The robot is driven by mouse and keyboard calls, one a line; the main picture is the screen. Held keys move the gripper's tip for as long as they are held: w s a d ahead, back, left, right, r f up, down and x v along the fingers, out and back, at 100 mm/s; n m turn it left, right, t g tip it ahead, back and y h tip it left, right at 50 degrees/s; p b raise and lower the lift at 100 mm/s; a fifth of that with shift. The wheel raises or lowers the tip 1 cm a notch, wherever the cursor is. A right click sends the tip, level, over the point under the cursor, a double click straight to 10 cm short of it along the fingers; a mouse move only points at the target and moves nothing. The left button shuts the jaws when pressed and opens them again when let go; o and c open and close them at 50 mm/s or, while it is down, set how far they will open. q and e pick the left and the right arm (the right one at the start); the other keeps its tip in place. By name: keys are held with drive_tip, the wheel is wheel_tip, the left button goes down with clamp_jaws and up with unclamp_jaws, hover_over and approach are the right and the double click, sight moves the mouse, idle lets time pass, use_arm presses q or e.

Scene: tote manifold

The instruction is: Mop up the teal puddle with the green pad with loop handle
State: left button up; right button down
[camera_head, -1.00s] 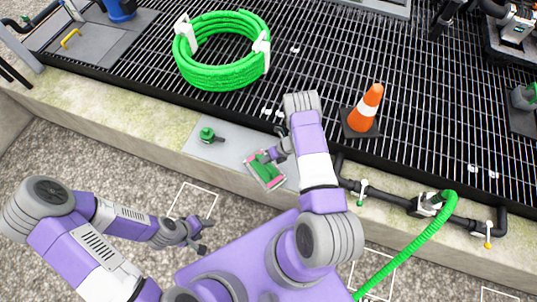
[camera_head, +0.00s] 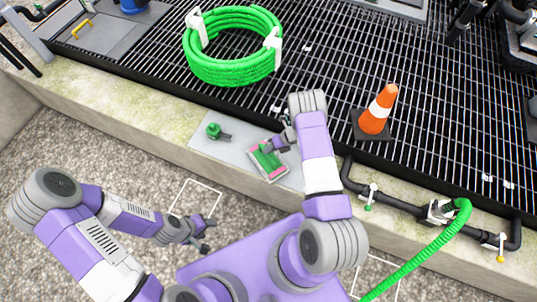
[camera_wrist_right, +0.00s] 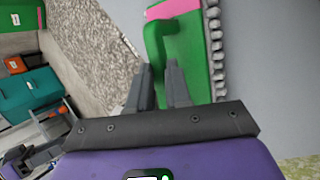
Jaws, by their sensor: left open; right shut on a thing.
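The green pad (camera_head: 268,166) with pink ends lies on or just above the grey plate (camera_head: 232,150) on the concrete ledge. Its green loop handle (camera_wrist_right: 154,40) rises between my right gripper's fingers in the right wrist view (camera_wrist_right: 158,78). My right gripper (camera_head: 268,149) is shut on the handle. Part of the pad is hidden by the gripper. I cannot make out a teal puddle in either view; it may be under the pad. My left gripper (camera_head: 209,235) is open and empty, over the gravel in front of the ledge.
A small green valve-like fitting (camera_head: 214,131) stands on the plate left of the pad. An orange cone (camera_head: 377,110) and a green hose coil (camera_head: 232,70) stand on the grating behind. A black pipe (camera_head: 398,203) with a green hose lies to the right.

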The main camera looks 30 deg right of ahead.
drive_tip(key=w+d+b, duration=0.3)
drive_tip(key=w+d, duration=0.2)
drive_tip(key=d, duration=0.1)
drive_tip(key=shift+w+d, duration=0.15)
idle(0.7)
drive_tip(key=shift+r, duration=0.1)
drive_tip(key=shift+r+p, duration=1.85)
drive_tip(key=shift+r, duration=1)
drive_tip(key=shift+r, duration=0.1)
